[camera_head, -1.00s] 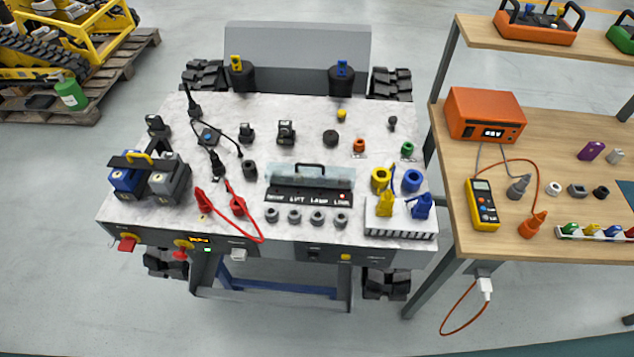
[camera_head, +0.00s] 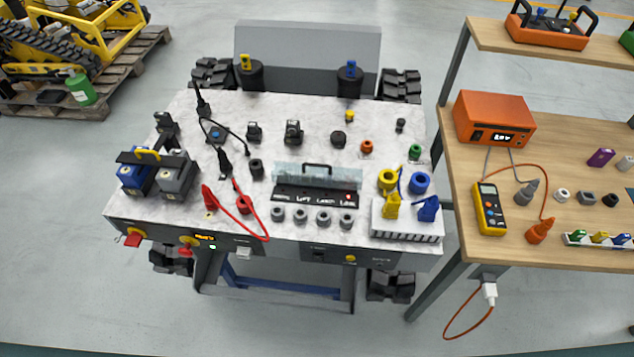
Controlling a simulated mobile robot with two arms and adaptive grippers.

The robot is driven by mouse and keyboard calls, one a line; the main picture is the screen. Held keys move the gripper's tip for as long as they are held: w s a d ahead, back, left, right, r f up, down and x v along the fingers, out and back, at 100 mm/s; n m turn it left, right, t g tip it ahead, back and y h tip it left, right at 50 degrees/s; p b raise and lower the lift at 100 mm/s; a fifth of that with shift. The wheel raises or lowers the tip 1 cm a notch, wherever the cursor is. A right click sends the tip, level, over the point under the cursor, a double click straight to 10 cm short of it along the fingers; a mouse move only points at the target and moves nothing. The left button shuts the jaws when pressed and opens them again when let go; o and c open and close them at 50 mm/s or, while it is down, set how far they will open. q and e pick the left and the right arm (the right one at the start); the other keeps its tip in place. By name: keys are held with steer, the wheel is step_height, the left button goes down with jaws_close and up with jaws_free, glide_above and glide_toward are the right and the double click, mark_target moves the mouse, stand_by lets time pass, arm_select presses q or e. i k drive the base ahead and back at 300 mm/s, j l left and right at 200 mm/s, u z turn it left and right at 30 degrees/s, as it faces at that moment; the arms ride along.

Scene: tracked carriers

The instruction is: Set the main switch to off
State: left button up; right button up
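On the front panel (camera_head: 285,249) of the carrier, at its left end, a red switch handle on a yellow base (camera_head: 134,237) sticks out. A second red and yellow control (camera_head: 187,244) sits to its right, beside a small lit amber display (camera_head: 205,238). The labels are too small to read, so I cannot tell for sure which one is the main switch, or its setting. Neither of my grippers is in view, and nothing touches these controls.
The carrier's top (camera_head: 225,110) holds two batteries (camera_head: 160,175), red and black cables, connectors and a clear-covered panel (camera_head: 318,176). A wooden bench (camera_head: 570,140) with an orange device (camera_head: 494,120) and a yellow meter (camera_head: 490,208) stands on the right. The floor in front is clear.

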mark_target(133, 239)
steer(key=u, duration=1.15)
